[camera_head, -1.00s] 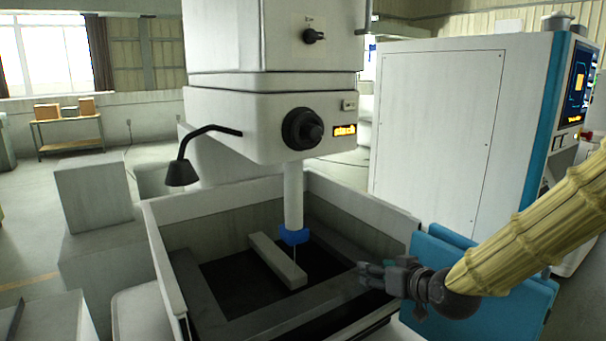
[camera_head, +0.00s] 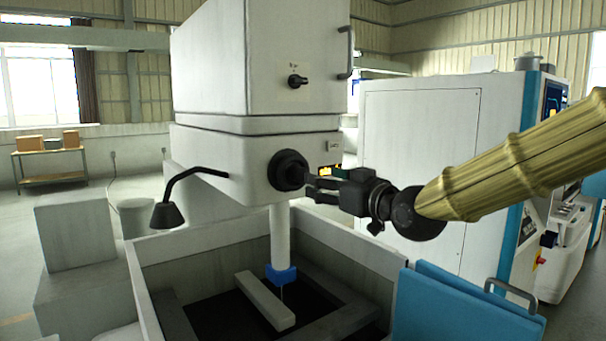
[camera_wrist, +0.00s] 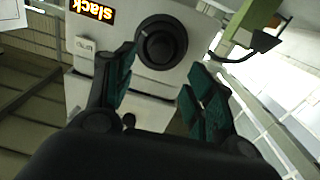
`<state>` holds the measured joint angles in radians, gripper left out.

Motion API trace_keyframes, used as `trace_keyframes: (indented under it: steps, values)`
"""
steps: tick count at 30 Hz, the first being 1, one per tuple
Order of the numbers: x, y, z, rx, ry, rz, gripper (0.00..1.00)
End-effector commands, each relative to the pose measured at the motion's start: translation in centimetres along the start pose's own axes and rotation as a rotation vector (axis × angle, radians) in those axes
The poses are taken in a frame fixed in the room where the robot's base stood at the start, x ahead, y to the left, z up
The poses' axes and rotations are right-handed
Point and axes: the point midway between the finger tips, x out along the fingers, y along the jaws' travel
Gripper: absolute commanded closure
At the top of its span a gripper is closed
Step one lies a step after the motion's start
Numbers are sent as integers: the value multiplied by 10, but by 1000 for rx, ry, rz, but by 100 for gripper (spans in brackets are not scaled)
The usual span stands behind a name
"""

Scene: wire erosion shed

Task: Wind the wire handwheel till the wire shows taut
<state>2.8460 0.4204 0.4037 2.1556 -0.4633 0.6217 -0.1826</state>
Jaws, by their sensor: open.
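The black round wire handwheel (camera_head: 288,170) is on the front of the white machine head. My gripper (camera_head: 312,187) is just to its right in the head view, fingers pointing at it. In the wrist view the handwheel (camera_wrist: 161,43) lies ahead, between and beyond the two open green-padded fingers (camera_wrist: 160,85). The fingers look apart from it and hold nothing. The display (camera_wrist: 94,11) reads "slack" in orange, upside down in the wrist view. In the head view my gripper mostly covers the display.
A black lamp on a bent arm (camera_head: 168,213) juts from the head's left. Below is the open tank (camera_head: 200,252) with a pale bar (camera_head: 264,301) and a blue-tipped column (camera_head: 282,274). A blue panel (camera_head: 455,305) stands at the lower right. A small black knob (camera_head: 298,81) sits above.

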Motion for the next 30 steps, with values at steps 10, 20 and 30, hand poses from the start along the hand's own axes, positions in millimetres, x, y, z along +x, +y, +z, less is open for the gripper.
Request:
trace_keyframes:
  steps: [10, 20, 30]
  values:
    - [47, 0, -2, 0, -2, 0, 46]
    - [80, 1, -1, 0, -1, 1, 46]
    - [86, 0, 0, 1, 0, 1, 46]
